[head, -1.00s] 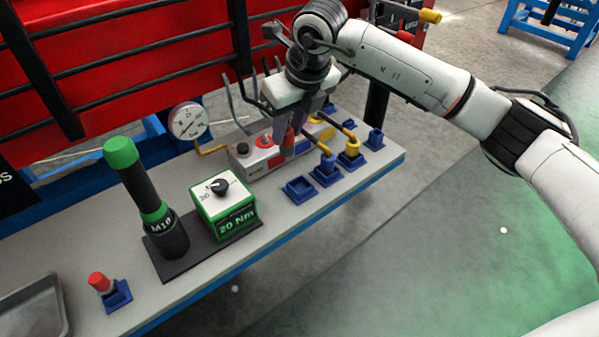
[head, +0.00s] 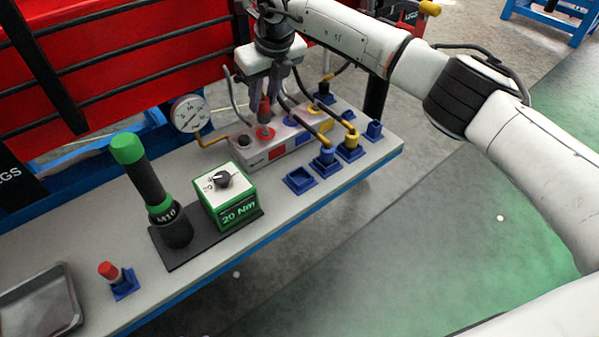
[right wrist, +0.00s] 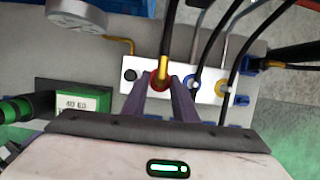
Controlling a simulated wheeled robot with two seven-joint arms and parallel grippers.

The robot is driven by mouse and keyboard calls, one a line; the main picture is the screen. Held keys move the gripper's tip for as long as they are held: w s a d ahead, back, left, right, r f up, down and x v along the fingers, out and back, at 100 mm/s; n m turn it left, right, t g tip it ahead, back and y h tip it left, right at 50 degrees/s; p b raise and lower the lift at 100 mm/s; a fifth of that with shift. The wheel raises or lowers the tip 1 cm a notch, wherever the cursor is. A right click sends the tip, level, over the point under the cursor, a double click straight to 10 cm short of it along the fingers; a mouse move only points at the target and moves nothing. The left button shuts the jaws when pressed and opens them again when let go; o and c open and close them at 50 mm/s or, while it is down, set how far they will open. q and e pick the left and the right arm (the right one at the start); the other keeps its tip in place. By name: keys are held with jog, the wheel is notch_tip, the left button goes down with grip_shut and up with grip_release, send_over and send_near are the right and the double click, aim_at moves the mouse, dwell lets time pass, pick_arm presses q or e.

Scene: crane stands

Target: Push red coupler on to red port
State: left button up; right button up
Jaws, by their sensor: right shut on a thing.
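The red coupler (head: 265,106) is upright between the fingers of my right gripper (head: 264,103), which is shut on it. In the head view its lower end is directly above the red port (head: 265,133), the red-ringed port on the grey manifold block (head: 255,154). I cannot tell whether they touch. In the right wrist view, the coupler's brass top (right wrist: 162,66) and black hose show between the fingers (right wrist: 162,88), with red around its base. My left gripper is not in view.
A blue coupler (head: 326,156) and a yellow coupler (head: 351,142) stand in blue holders right of an empty holder (head: 299,180). A green torque box (head: 226,197) and a dark green-topped tool (head: 152,190) stand front left.

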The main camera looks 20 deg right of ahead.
jog(key=shift+f+b, duration=0.75)
jog(key=shift+f, duration=0.8)
dwell(0.4)
jog(key=o, duration=1.2)
jog(key=shift+p+v, duration=1.65)
jog(key=shift+v, duration=0.9)
